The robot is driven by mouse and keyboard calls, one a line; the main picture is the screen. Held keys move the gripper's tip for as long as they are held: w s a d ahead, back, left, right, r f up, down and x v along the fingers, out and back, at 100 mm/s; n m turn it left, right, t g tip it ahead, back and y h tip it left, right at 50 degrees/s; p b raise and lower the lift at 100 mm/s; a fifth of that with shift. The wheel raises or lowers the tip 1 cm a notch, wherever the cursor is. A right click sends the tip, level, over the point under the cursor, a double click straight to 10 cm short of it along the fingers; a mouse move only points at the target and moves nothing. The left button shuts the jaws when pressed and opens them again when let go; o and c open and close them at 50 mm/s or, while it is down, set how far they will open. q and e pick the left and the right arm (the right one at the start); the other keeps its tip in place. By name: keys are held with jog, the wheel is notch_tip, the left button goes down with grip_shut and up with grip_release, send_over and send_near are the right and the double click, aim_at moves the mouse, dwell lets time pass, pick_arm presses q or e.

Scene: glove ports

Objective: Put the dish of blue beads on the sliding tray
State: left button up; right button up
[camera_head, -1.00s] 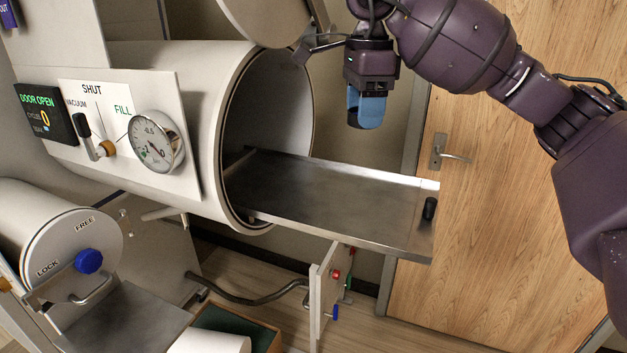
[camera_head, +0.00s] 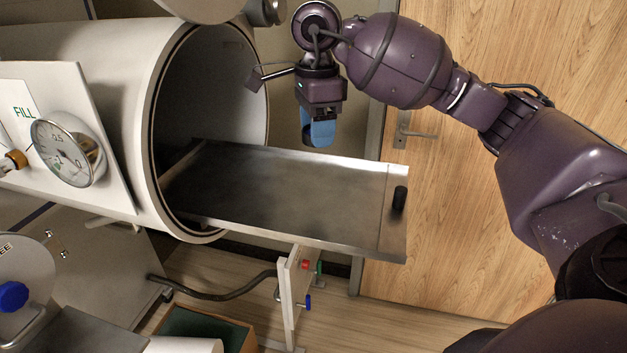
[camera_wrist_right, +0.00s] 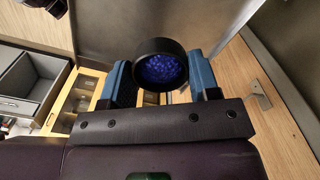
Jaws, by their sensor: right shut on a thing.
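The dish of blue beads (camera_wrist_right: 160,70) is a round black dish with blue beads inside. In the right wrist view it sits between the blue fingers of my right gripper (camera_wrist_right: 161,82), which is shut on it. In the head view my right gripper (camera_head: 319,130) points down just behind the far edge of the sliding tray; I cannot make out the dish there. The sliding tray (camera_head: 290,195) is a flat grey metal plate, pulled out of the round chamber and bare, with a black knob (camera_head: 399,197) at its outer end. My left gripper is not in view.
The white cylindrical chamber (camera_head: 110,70) stands open at left, its round door (camera_head: 215,8) swung up above the opening. A pressure gauge (camera_head: 68,152) is on its side. A white bracket (camera_head: 292,290) is below the tray. A wooden door (camera_head: 470,190) is behind.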

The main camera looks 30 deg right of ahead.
aim_at(317, 193)
notch_tip(317, 193, down, 11)
jog(key=shift+f, duration=0.2)
dwell(0.4)
jog(key=shift+f, duration=0.15)
jog(key=o, duration=0.9)
notch_tip(317, 193, up, 12)
jog(key=shift+r, duration=0.2)
dwell(0.5)
